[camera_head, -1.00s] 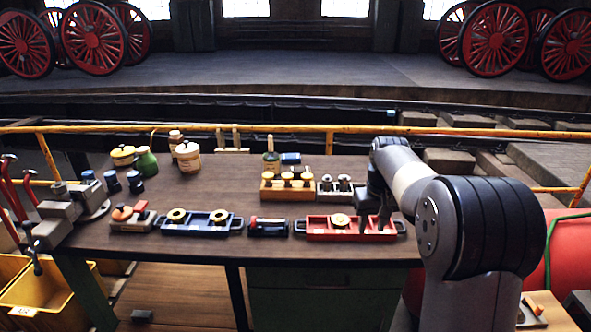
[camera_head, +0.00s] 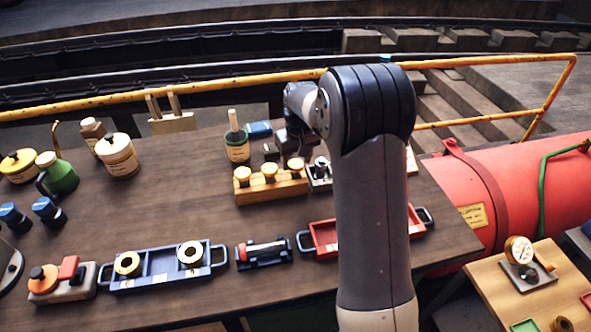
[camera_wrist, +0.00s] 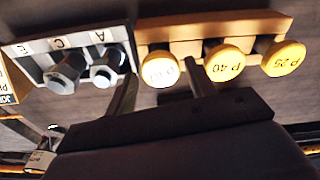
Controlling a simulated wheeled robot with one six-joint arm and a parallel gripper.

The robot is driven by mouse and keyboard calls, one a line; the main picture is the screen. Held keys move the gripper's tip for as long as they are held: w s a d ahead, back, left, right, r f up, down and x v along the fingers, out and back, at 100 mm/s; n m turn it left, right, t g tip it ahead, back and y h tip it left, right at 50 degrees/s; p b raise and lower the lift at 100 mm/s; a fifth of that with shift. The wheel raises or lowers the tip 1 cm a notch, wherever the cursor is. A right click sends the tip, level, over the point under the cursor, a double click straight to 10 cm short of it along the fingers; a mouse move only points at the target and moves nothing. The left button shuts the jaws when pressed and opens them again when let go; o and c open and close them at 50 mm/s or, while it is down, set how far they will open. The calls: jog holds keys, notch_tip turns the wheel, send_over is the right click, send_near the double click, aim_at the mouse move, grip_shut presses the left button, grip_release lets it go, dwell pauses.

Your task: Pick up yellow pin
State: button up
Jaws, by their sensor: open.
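A wooden block (camera_head: 272,189) on the bench holds three round-headed pins in a row. In the wrist view the heads read "P 25" on one yellow pin (camera_wrist: 283,58) and "P 40" on another yellow pin (camera_wrist: 224,62). The third pin (camera_wrist: 160,70) looks paler, and its label is hard to read. My gripper (camera_wrist: 158,76) is open, with its two fingers on either side of the pale pin's head in the picture. Contact cannot be told. In the head view my arm hides much of the gripper, which is behind the block's right end.
A small holder with two metal bolts (camera_wrist: 88,68) stands close beside the block. A blue tray (camera_head: 162,267), a black item (camera_head: 263,252) and a red tray (camera_head: 322,238) lie in front.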

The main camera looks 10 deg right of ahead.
aim_at(296, 175)
jog(key=shift+w+f, duration=0.15)
jog(key=shift+f, duration=1.1)
jog(key=shift+c, duration=0.4)
